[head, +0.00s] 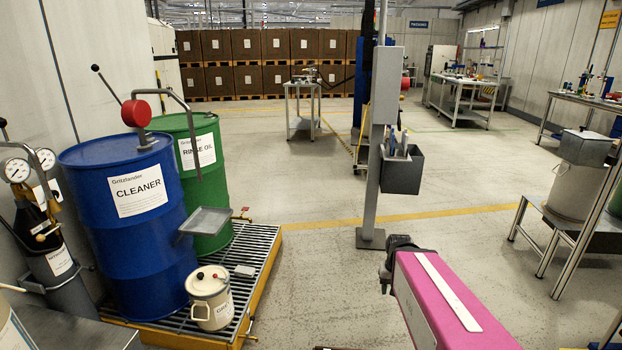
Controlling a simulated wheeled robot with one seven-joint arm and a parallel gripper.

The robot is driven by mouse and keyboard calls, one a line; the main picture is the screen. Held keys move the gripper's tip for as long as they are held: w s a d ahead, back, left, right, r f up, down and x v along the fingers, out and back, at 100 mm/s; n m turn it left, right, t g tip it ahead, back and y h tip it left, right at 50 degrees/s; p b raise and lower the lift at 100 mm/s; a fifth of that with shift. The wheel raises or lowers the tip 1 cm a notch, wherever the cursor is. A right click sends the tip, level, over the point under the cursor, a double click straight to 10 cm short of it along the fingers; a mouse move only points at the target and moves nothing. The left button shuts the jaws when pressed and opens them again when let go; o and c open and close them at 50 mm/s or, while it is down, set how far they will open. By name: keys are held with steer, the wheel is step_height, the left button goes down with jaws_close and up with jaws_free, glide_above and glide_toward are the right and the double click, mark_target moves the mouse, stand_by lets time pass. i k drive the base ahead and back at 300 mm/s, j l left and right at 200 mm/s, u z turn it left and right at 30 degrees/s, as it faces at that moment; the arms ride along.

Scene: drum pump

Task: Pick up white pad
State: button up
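My pink arm reaches in from the lower right. A dark part at its far end (400,246) stands well to the right of the pallet, over the floor. The fingers cannot be made out there, so I cannot tell whether my gripper is open or holds anything.
A blue CLEANER drum (125,235) with a red-ended pump, a green RINSE OIL drum (205,150) and a lidded cream can (210,298) stand on the pallet. A grey tray (206,220) hangs between them. A grey post (372,190) stands behind my arm. Floor between is clear.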

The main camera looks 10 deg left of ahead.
mark_target(240, 271)
steer(key=i+u, duration=0.15)
steer(key=i, duration=0.4)
steer(key=i+l+u, duration=0.1)
steer(key=i, duration=0.4)
steer(key=i+l+u, duration=0.15)
steer(key=i, duration=0.35)
steer(key=i+l+u, duration=0.25)
steer(key=i+u, duration=0.25)
steer(key=i+l+u, duration=0.35)
steer(key=u, duration=0.15)
steer(key=i+l+u, duration=0.3)
steer(key=l+u, duration=0.15)
steer(key=l, duration=0.2)
